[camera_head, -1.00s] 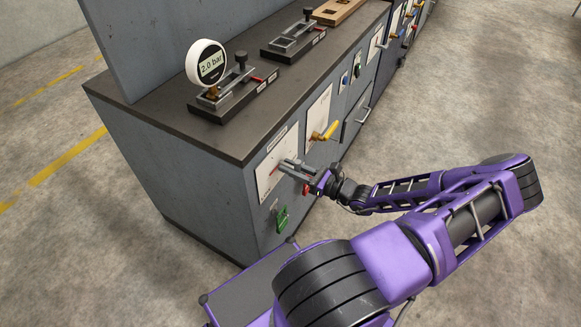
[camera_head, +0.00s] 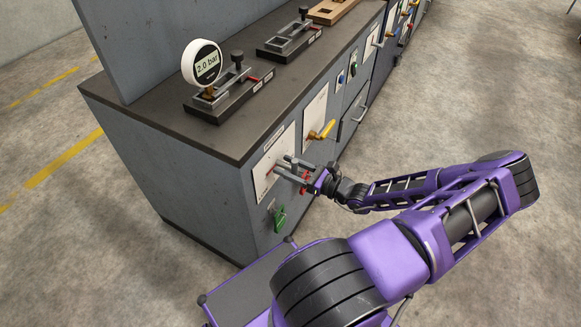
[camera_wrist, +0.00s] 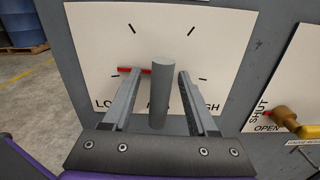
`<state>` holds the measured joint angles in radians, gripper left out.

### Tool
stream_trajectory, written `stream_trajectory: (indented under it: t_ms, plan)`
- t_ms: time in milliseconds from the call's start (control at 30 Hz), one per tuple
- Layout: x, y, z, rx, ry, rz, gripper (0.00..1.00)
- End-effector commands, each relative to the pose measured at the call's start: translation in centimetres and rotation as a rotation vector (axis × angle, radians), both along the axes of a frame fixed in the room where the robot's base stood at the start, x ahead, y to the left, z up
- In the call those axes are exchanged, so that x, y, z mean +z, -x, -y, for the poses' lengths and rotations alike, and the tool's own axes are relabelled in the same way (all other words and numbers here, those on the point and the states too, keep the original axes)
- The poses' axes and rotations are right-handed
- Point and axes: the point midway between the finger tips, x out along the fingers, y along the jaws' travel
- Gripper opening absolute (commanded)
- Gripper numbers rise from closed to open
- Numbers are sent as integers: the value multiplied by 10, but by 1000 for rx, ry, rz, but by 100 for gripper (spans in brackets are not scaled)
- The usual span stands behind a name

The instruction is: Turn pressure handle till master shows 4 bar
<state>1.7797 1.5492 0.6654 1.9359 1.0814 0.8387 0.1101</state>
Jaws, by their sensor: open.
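A red pointer (camera_wrist: 134,70) lies towards the left, on the LOW side. The grey round pressure handle (camera_wrist: 159,88) stands between the fingers of my gripper (camera_wrist: 159,76), with a gap on each side. My gripper (camera_head: 289,168) is open at the panel in the head view.
A yellow-handled valve (camera_head: 323,131) is just right of the panel; the wrist view shows its OPEN and SHUT labels. A green tag (camera_head: 280,219) hangs below the panel. Clamp fixtures (camera_head: 288,42) stand on the bench top. The floor at right is clear.

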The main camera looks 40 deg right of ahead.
Motion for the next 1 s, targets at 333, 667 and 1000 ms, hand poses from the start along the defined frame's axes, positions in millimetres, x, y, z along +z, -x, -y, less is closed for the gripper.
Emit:
stream_trajectory:
  t_ms: [333,667,1000]
  plan:
    - [0,42,19,-3,3,-2,59]
    - [0,117,50,-3,3,-3,59]
    - [0,158,66,-1,1,0,59]
